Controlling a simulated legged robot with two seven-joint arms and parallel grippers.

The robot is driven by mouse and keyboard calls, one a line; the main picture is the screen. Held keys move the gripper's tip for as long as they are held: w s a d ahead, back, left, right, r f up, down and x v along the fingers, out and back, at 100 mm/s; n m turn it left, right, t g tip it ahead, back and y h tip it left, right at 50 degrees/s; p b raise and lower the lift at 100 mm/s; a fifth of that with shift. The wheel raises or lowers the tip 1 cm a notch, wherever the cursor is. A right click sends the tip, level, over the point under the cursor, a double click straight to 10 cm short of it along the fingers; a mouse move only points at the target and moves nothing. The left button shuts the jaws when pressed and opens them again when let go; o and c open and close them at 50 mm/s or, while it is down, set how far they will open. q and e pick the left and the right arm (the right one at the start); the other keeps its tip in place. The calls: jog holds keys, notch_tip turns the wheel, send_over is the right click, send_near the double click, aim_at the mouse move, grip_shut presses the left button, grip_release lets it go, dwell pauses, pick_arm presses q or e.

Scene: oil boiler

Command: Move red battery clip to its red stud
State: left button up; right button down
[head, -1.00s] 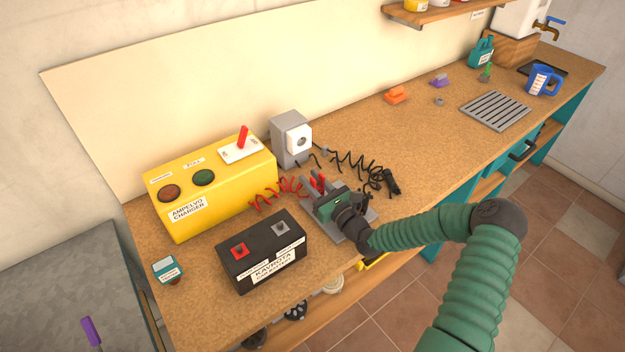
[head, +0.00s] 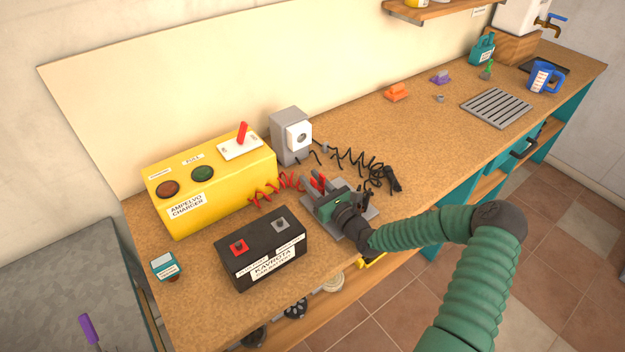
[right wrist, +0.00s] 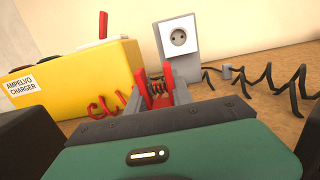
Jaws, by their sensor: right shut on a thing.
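The red battery clip (head: 318,182) is on a red coiled cable by the grey holder, and my right gripper (head: 318,196) is shut on it. In the right wrist view the red clip (right wrist: 153,93) shows between grey fingers. The black battery (head: 262,252) stands left of the gripper, with a red stud (head: 239,247) at its left and a grey stud (head: 281,225) at its right. The clip is apart from the red stud. My left gripper is not in view.
The yellow charger (head: 212,190) stands behind the battery. A grey socket box (head: 290,135) and a black coiled cable (head: 362,162) are beyond the gripper. A small teal-topped device (head: 165,265) sits left of the battery.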

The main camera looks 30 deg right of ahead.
jog(key=shift+f+b, duration=0.4)
jog(key=shift+f, duration=0.2)
jog(key=c, duration=1.1)
grip_release()
jog(key=shift+r, duration=0.1)
jog(key=shift+o, duration=0.2)
